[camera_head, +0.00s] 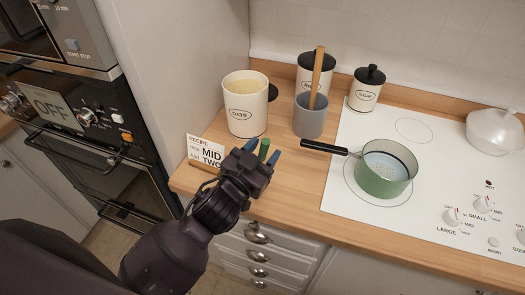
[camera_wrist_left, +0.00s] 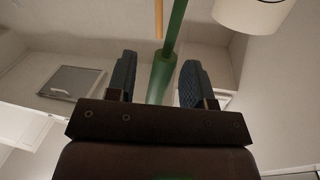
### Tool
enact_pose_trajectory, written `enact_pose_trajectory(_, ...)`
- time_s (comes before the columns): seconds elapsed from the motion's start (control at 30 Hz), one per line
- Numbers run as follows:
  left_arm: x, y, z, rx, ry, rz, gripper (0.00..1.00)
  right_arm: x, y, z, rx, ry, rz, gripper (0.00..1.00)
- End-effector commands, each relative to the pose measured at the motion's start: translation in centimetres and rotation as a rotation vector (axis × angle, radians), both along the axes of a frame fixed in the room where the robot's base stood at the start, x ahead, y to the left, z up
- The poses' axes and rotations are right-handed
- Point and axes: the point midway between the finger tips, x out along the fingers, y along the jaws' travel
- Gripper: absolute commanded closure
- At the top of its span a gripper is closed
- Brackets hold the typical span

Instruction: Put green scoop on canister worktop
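The green scoop (camera_head: 264,149) shows as a short green piece between the fingers of my left gripper (camera_head: 262,156) in the head view. In the left wrist view the scoop (camera_wrist_left: 161,76) has a long thin green part and a thicker end lying between the fingertips (camera_wrist_left: 158,82). Gaps show on both sides, so the gripper looks open around it. What the scoop rests on is hidden. The wooden worktop (camera_head: 293,180) with the canisters lies behind and beside the gripper. My right gripper is not in view.
The open oats canister (camera_head: 246,114), a grey utensil pot (camera_head: 309,121) and two black-lidded canisters (camera_head: 366,90) stand at the back. A recipe card (camera_head: 204,151) stands left of the gripper. A green pan (camera_head: 382,178) sits on the hob, its handle reaching left. Wall ovens (camera_head: 75,118) are at left.

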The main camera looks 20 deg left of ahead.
Motion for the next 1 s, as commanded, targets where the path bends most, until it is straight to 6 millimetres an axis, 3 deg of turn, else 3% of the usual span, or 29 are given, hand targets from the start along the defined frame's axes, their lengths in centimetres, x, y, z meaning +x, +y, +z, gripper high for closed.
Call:
enact_pose_trajectory(0.27,-0.1,0.0,0.4,0.0,-0.001,0.0,0.52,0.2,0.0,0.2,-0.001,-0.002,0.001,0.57)
enact_pose_trajectory(0.37,-1.0,0.2,0.2,-0.001,0.0,0.0,0.52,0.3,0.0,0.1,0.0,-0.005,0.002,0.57)
enact_pose_trajectory(1.0,-10.3,2.4,0.2,0.0,0.002,0.0,0.52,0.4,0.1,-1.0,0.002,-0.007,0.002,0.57)
